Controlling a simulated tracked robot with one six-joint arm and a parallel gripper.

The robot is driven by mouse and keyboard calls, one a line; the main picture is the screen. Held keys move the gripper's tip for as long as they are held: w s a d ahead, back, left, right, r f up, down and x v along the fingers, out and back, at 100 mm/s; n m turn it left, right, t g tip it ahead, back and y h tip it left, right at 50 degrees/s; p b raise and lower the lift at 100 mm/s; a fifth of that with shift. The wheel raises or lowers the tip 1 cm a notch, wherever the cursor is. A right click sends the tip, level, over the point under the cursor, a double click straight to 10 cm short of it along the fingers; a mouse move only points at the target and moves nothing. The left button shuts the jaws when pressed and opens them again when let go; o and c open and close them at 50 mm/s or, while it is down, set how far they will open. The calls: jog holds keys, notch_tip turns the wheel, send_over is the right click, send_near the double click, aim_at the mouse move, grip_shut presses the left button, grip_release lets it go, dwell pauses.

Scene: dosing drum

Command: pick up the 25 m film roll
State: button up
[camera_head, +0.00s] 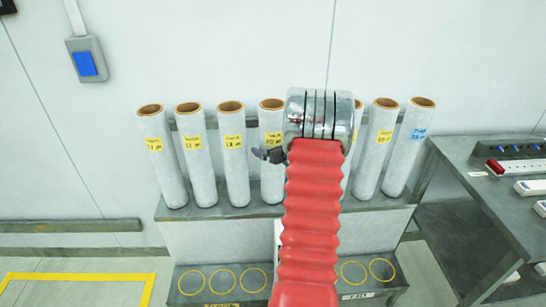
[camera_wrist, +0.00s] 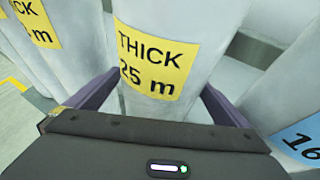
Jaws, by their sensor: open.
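The film roll with a yellow label reading "THICK" and "25 m" (camera_wrist: 158,30) stands upright in the middle of the wrist view. The first digit of its length is partly cut by the label's left edge. My gripper (camera_wrist: 161,82) is open, with one purple finger on each side of this roll. Whether the fingers touch it I cannot tell. In the head view my arm hides most of the gripper; a dark part of it (camera_head: 268,155) shows left of the arm. Which roll there is the 25 m one I cannot tell.
Several upright white rolls stand close together on a grey rack (camera_head: 180,214). In the wrist view, a yellow-labelled neighbour (camera_wrist: 38,22) is left and a blue-labelled one reading "16" (camera_wrist: 300,140) is right. A dark table (camera_head: 455,155) with power strips stands right.

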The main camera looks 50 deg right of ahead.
jog(key=shift+c, duration=0.4)
jog(key=c, duration=1.9)
jog(key=shift+r, duration=0.2)
jog(key=shift+c, duration=0.7)
jog(key=shift+r, duration=5)
